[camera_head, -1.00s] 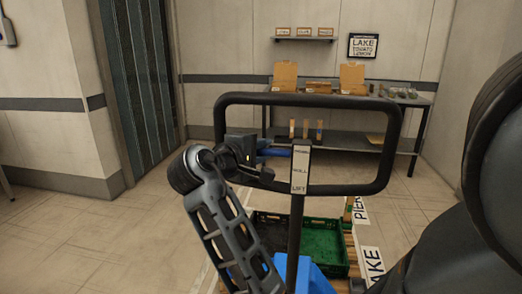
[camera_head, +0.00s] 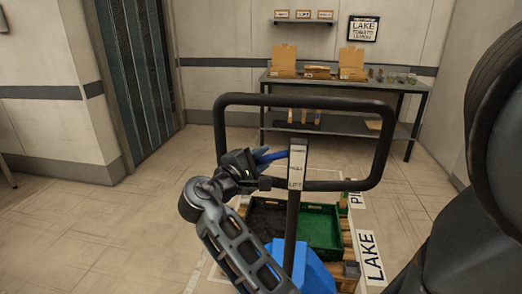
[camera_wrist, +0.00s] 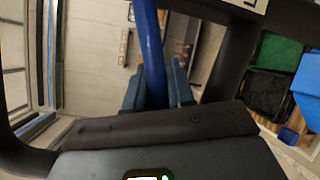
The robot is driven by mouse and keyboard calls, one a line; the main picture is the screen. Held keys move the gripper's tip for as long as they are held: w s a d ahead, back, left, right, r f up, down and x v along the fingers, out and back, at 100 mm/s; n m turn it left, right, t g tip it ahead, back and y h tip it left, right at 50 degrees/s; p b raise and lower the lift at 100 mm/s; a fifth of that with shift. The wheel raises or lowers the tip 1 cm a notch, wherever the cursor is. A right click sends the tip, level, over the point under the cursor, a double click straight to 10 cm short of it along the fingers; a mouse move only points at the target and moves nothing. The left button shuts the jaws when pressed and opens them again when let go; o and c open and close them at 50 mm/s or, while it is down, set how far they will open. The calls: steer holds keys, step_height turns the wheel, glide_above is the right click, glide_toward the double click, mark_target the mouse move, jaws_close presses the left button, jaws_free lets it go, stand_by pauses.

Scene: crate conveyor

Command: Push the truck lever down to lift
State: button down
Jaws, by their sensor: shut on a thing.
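The truck's black looped handle (camera_head: 235,99) stands upright in front of me. On its post is a white label strip (camera_head: 297,170) on which ROLL and LIFT can be read. The blue lever (camera_head: 279,155) sticks out left of the post, near the strip's upper part, sloping down to the left. My gripper (camera_head: 260,161) is shut on the lever inside the loop's lower left. In the wrist view the blue lever (camera_wrist: 151,45) runs between the fingers of my gripper (camera_wrist: 157,86). The fingers hide where they touch it.
Below the handle are the truck's blue body (camera_head: 312,272) and a pallet with a black crate (camera_head: 262,225) and a green crate (camera_head: 322,228). The loop's bars are close around my gripper. A table (camera_head: 405,88) with boxes stands at the back wall. The floor on the left is clear.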

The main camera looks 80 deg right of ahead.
steer(key=shift+f, duration=0.1)
steer(key=c, duration=1.1)
jaws_free()
steer(key=shift+o, duration=0.2)
steer(key=shift+a, duration=0.1)
steer(key=b+v, duration=0.1)
steer(key=v, duration=0.6)
steer(key=shift+w+a, duration=0.15)
steer(key=shift+a, duration=0.15)
